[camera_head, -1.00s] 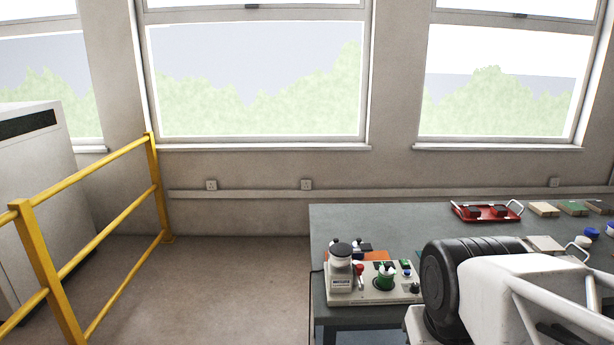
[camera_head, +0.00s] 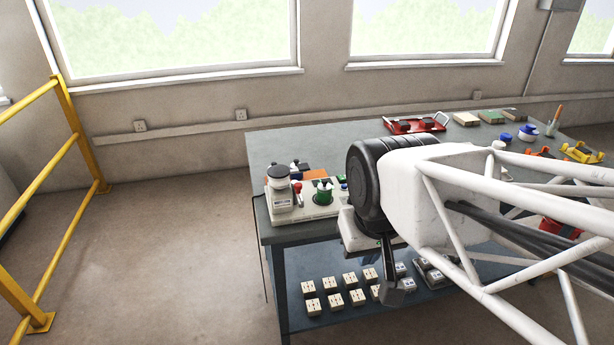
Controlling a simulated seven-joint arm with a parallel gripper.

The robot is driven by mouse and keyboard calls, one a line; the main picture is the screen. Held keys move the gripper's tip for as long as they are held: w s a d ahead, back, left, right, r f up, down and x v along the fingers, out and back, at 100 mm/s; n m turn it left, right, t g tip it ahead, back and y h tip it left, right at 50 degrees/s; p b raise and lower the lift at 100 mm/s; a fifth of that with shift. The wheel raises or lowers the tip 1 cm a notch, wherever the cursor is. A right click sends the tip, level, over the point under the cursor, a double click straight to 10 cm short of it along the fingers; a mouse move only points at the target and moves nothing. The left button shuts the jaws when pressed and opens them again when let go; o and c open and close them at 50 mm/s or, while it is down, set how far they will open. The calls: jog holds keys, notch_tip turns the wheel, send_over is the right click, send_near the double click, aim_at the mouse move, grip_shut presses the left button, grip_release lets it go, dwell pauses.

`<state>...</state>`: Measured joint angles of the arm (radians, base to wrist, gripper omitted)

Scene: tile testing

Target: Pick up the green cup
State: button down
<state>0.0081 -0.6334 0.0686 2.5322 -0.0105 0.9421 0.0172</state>
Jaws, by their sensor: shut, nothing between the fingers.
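A small green cup-like thing (camera_head: 323,194) sits on the pale bench machine (camera_head: 310,208) at the near left of the table, with dark and white parts at its top. I take it for the green cup. My arm reaches in from the right, and its black joint is just right of the machine. My gripper (camera_head: 393,292) shows as a dark piece hanging below the white wrist, in front of the table's lower shelf. It is shut, holds nothing, and is apart from the green cup, lower and to the right in the picture. Its fingertips are hard to make out.
Several pale blocks (camera_head: 335,300) lie on the lower shelf. A yellow railing (camera_head: 84,140) stands left; open floor lies between.

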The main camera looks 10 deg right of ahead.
jog(key=c, duration=1.8)
grip_release()
jog(key=o, duration=1.4)
jog(key=m+t+h, duration=0.1)
jog(key=m+t, duration=0.1)
jog(key=m, duration=0.1)
send_over(324, 194)
jog(key=f, duration=1.3)
jog(key=shift+s+f, duration=0.25)
jog(key=shift+f, duration=0.15)
